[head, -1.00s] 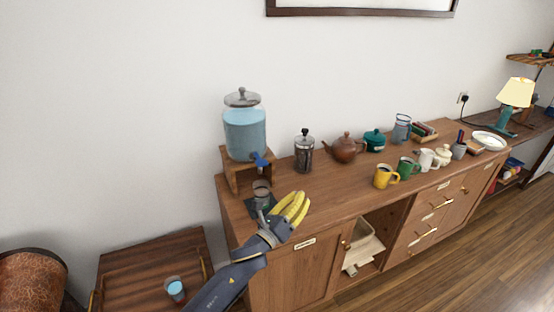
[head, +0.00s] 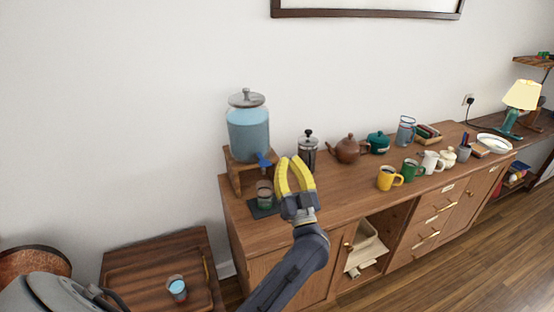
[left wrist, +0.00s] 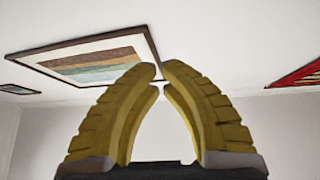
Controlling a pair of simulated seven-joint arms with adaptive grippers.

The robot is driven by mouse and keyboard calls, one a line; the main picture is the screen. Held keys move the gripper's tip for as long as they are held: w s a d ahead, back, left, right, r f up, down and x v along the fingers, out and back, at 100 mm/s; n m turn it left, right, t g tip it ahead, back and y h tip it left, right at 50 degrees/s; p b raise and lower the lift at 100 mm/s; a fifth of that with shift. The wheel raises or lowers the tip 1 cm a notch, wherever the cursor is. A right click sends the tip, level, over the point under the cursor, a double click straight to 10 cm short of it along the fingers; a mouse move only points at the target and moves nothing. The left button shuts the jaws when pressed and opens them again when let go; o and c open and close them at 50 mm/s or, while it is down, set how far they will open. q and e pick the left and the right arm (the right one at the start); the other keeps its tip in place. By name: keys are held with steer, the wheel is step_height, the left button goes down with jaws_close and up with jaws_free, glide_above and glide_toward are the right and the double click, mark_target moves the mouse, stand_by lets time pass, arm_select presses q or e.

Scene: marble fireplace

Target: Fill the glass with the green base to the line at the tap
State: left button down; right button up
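A glass (head: 265,196) with a greenish base stands upright on a dark mat (head: 258,212) below the dispenser's blue tap (head: 264,160). Its line and any water in it are too small to make out. The dispenser (head: 248,133) is a lidded jar of blue water on a wooden stand (head: 234,175). My left gripper (head: 290,158), with yellow fingers, is just right of the glass and apart from it, pointing up. Its fingers are empty, with a narrow gap between the tips, which the left wrist view (left wrist: 161,68) also shows. My right gripper is out of view.
A French press (head: 308,153) stands right behind my left gripper. A teapot (head: 348,149), a yellow mug (head: 388,178) and a green mug (head: 412,171) stand farther right on the sideboard. Another glass with blue contents (head: 177,288) stands on the low wooden table (head: 140,270).

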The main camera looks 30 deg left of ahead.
arm_select(q)
steer(key=a+f+n+g, duration=0.2)
steer(key=f, duration=0.1)
steer(key=a+f+g, duration=0.1)
steer(key=shift+f+n+g, duration=0.3)
steer(key=shift+f+n, duration=0.1)
step_height(320, 180, up, 3)
glide_above(267, 165)
step_height(267, 165, down, 2)
steer(key=shift+f, duration=0.9)
